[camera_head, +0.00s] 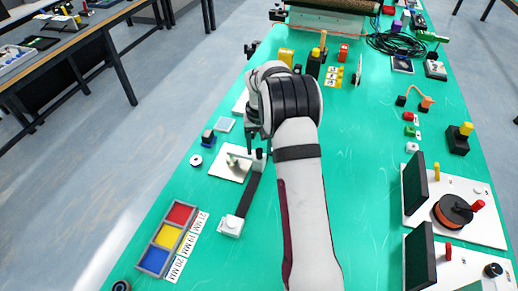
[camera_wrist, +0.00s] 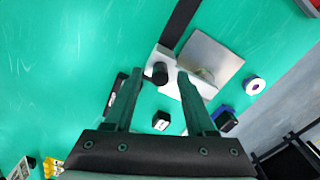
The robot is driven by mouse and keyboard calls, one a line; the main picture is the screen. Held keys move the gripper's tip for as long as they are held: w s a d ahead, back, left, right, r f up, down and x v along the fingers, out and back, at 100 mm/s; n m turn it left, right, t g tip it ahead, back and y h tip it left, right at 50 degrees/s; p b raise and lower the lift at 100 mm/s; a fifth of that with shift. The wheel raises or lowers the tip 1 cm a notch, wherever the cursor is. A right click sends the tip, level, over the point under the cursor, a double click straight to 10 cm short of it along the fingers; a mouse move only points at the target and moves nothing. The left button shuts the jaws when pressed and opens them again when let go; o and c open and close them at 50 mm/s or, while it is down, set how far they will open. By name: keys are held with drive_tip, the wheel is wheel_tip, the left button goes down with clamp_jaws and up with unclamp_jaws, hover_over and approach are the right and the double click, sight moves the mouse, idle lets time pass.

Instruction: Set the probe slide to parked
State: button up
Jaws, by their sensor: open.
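The probe slide appears to be the black rail (camera_head: 248,190) with a white end block (camera_head: 230,226) at its near end. A black upright knob (camera_wrist: 160,74) sits on a white block at its other end. Beside that end lies a pale square plate (camera_head: 222,172) with a small upright part; the plate also shows in the wrist view (camera_wrist: 212,58). My gripper (camera_wrist: 160,80) is open and empty. In the wrist view the knob appears between the fingertips; contact cannot be told. In the head view my wrist partly hides the far end. No parked marking is readable.
A tray (camera_head: 151,250) with red, yellow and blue compartments and MM labels lies at near left. A white ring (camera_head: 196,160) and a blue-black block (camera_head: 208,137) lie left of the plate. Black panels (camera_head: 414,187) stand at right.

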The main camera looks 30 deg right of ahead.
drive_tip(key=shift+f, duration=0.7)
clamp_jaws()
idle(1.0)
